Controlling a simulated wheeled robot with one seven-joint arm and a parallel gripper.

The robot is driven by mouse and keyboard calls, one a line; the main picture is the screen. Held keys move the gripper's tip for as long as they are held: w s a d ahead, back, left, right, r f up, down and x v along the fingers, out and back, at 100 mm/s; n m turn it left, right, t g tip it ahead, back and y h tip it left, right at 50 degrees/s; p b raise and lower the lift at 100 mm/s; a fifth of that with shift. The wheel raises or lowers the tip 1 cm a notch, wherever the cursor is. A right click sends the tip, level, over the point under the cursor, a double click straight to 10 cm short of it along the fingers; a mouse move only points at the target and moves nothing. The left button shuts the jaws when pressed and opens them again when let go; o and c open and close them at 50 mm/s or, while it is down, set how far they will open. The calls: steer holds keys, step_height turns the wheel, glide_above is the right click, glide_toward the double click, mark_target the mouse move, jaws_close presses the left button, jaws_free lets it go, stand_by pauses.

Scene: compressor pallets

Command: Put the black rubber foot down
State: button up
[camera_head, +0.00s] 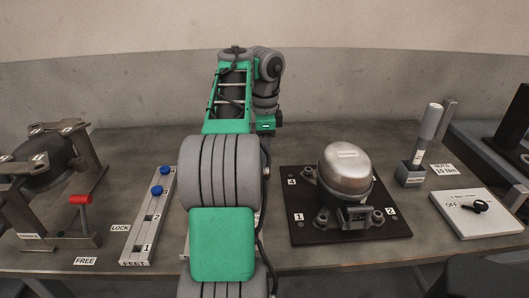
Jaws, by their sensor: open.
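I cannot make out a loose black rubber foot; the middle of the bench behind my arm is hidden. A pale rack (138,237) labelled FEET, with numbers 1 and 2, stands left of my arm and bears two blue round pieces (156,190). A silver compressor (346,170) stands upright on a black plate (300,235) with numbered corners, right of my arm. My arm rises in the middle and bends down at the far side to a small green wrist part (265,123). My gripper's fingers are hidden behind the arm.
A metal fixture (88,165) with a red-handled lever (80,200) stands at the left, near LOCK and FREE labels. A grey tool (430,122) stands in a holder at the right, behind a white switch box (470,215) marked OFF. The rear bench is mostly clear.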

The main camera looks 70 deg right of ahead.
step_height(320, 180, up, 6)
steer(key=p, duration=0.4)
